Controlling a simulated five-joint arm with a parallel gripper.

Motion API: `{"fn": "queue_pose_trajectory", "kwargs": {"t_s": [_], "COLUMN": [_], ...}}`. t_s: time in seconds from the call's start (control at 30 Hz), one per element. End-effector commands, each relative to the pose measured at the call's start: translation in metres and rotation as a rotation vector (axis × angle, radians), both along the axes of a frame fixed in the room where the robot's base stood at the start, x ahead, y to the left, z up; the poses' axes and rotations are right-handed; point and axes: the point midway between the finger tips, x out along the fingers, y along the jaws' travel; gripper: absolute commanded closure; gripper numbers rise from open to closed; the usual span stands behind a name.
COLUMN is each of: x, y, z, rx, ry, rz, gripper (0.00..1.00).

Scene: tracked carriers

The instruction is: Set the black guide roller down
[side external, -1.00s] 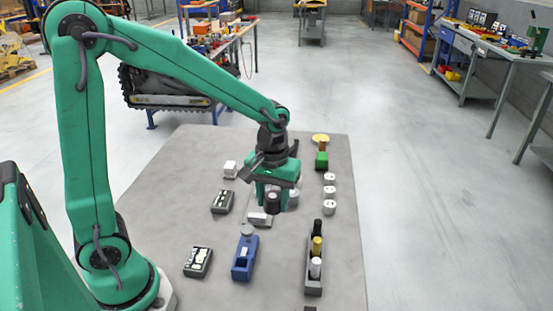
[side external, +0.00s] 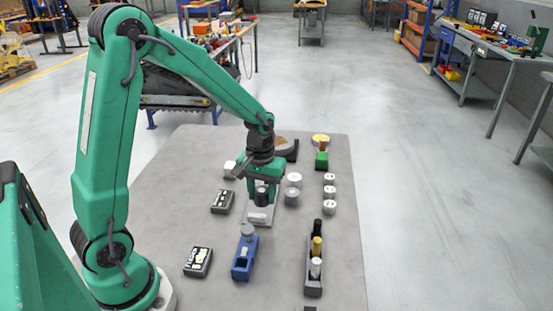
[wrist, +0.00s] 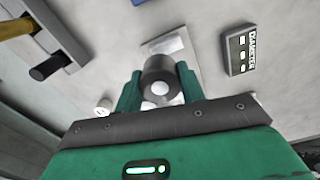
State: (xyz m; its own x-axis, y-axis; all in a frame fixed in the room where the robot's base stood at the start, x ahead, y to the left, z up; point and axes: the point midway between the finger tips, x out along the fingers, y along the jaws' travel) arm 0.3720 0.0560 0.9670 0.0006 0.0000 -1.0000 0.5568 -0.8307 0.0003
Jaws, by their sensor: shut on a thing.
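My gripper (side external: 262,186) is shut on the black guide roller (side external: 262,198) and holds it over the middle of the grey mat. In the wrist view the roller (wrist: 158,75) sits end-on between the two green fingers of my gripper (wrist: 160,92), with a pale round centre. A light grey plate with a pale label (side external: 259,216) lies just below and in front of the roller; part of it is hidden by the roller and gripper. I cannot tell whether the roller touches the plate.
A grey and a white cylinder (side external: 291,198) stand close right of my gripper. A dark rack (side external: 314,291) holds black, yellow and white rollers. A blue block (side external: 241,271) and a dark meter (side external: 222,201) stand nearby. Several white cylinders (side external: 329,192) line the right.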

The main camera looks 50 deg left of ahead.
Motion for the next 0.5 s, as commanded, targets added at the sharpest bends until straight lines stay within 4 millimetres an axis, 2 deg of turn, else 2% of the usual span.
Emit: {"fn": "queue_pose_trajectory", "kwargs": {"t_s": [0.2,0.5], "x": [0.008,0.010], "y": [0.025,0.029], "z": [-0.015,-0.019], "rx": [0.000,0.001], "ry": [0.000,-0.001], "rz": [0.002,-0.002], "gripper": [0.90,0.90]}}
